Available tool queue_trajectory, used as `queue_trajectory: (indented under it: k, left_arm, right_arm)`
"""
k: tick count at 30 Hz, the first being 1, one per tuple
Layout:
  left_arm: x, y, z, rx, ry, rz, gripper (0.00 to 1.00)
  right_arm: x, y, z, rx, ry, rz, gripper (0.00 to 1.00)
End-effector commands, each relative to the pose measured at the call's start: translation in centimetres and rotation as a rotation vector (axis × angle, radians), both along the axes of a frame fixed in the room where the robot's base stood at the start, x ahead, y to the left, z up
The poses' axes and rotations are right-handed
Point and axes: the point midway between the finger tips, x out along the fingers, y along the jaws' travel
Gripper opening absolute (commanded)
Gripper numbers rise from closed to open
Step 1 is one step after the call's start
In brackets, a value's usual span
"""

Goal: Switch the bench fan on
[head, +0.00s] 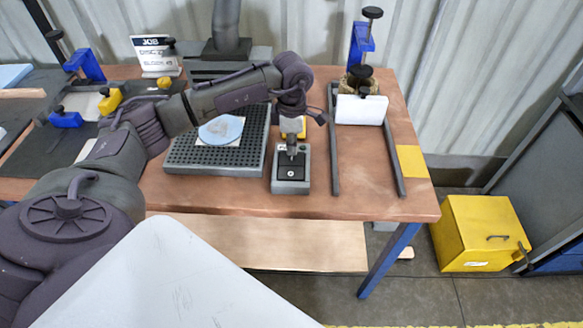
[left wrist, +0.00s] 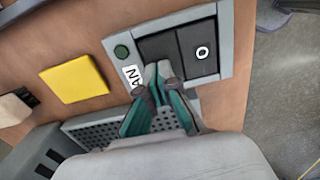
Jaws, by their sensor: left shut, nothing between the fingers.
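The fan switch box (head: 291,186) is a small grey box with a dark rocker at the front of the bench, right of the perforated plate. In the left wrist view the rocker (left wrist: 203,52) shows a white "O" on its right half. A dark green round lamp (left wrist: 121,51) and a partly hidden label ending in "AN" (left wrist: 132,76) sit at its left. My left gripper (left wrist: 158,72) is shut and empty, pointing down with its tips over the rocker's left half. It also shows in the head view (head: 291,154). I cannot tell whether the tips touch. My right gripper is out of view.
The perforated dark plate (head: 210,168) holds a pale blue disc (head: 221,129). A dark rail frame (head: 334,165) with a white block (head: 361,110) stands to the right. A yellow square (left wrist: 75,78) lies near the switch box. A yellow cabinet (head: 478,232) stands on the floor.

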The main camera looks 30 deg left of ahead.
Motion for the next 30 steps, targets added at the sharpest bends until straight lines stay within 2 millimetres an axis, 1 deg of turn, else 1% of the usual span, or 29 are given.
queue_trajectory:
  k: [30]
  left_arm:
    - [0.0,0.0,-1.6,0.0,0.001,0.0,0.0]
  right_arm:
    - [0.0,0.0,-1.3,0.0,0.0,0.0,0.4]
